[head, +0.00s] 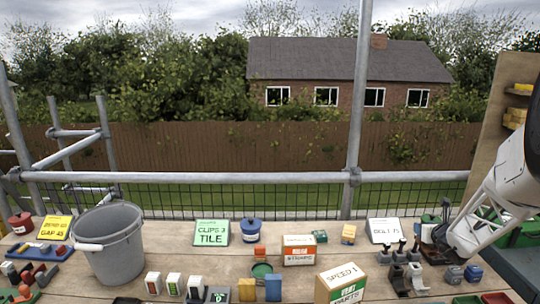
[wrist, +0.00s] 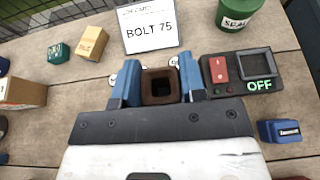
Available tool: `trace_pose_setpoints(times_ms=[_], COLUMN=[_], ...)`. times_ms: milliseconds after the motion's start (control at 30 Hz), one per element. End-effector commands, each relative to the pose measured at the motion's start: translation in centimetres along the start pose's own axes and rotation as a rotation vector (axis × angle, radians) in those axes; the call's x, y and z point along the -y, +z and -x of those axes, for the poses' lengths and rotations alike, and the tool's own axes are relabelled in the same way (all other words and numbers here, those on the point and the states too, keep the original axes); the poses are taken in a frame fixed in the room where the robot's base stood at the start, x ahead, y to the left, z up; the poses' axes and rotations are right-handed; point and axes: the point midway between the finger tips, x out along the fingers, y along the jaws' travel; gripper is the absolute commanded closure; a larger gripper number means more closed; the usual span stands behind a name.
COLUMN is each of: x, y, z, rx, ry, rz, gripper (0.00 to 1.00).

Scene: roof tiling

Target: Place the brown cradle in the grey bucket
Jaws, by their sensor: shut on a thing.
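The brown cradle (wrist: 160,73), a small square block with a dark square hollow, sits between the two blue fingers of my gripper (wrist: 158,82) in the wrist view. The fingers are shut on its two sides. I cannot tell whether it touches the table. In the head view my gripper is at the right end of the table, and I cannot make out the cradle there. The grey bucket (head: 112,252) stands upright and wide open on the left of the table in the head view, far from my gripper. Its floor is hidden.
A "BOLT 75" card (wrist: 152,27), a switch box (wrist: 240,72) reading OFF and a green "SEAL" tub (wrist: 237,14) are close to my gripper. Several blocks, clips, cartons and a blue pot (head: 252,230) stand between it and the bucket. A scaffold pole (head: 356,110) rises behind the table.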

Motion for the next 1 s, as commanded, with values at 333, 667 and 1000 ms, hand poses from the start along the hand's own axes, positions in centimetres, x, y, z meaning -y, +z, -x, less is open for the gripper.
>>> trace_pose_setpoints(times_ms=[333,667,1000], x=[-6.2,-12.9,-20.6], y=[4.4,7.8,10.6], z=[-3.9,-6.5,-8.2], rx=[0.002,0.001,0.002], ry=[-0.010,-0.016,-0.015], rz=[-0.003,-0.006,-0.006], gripper=[0.87,0.87,0.87])
